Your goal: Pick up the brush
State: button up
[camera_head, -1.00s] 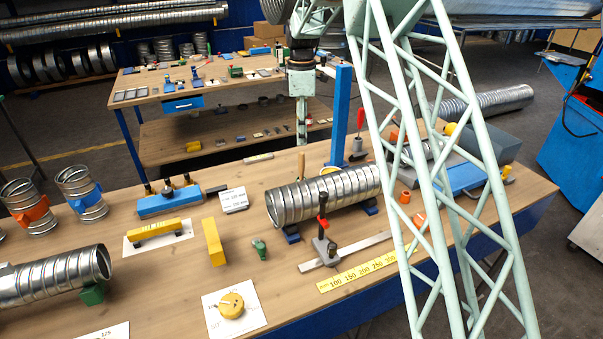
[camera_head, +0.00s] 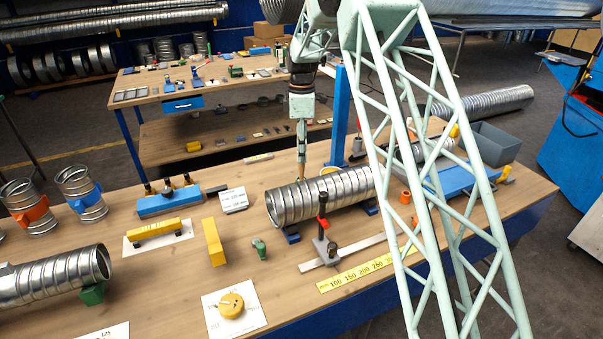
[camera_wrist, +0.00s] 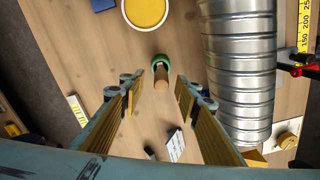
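The brush (camera_wrist: 161,75) appears in the wrist view as a round wooden handle with a green part around or below it. It seems to stand upright, seen end-on from above. My gripper (camera_wrist: 160,92) is open, with one finger on each side of the handle and a gap to both. In the head view my gripper (camera_head: 301,152) points straight down over the brush spot behind the spiral duct (camera_head: 325,197). The brush is mostly hidden there by the gripper and duct.
The spiral duct (camera_wrist: 238,70) lies close to the right in the wrist view. A white tub with a yellow inside (camera_wrist: 146,12) stands just beyond the brush. A blue post (camera_head: 341,115) rises nearby. A white label block (camera_head: 233,200) lies left of the duct.

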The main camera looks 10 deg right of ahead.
aim_at(302, 173)
jog(key=shift+f, duration=0.15)
jog(key=shift+s+f, duration=0.1)
jog(key=shift+f, duration=2.35)
jog(key=c, duration=1)
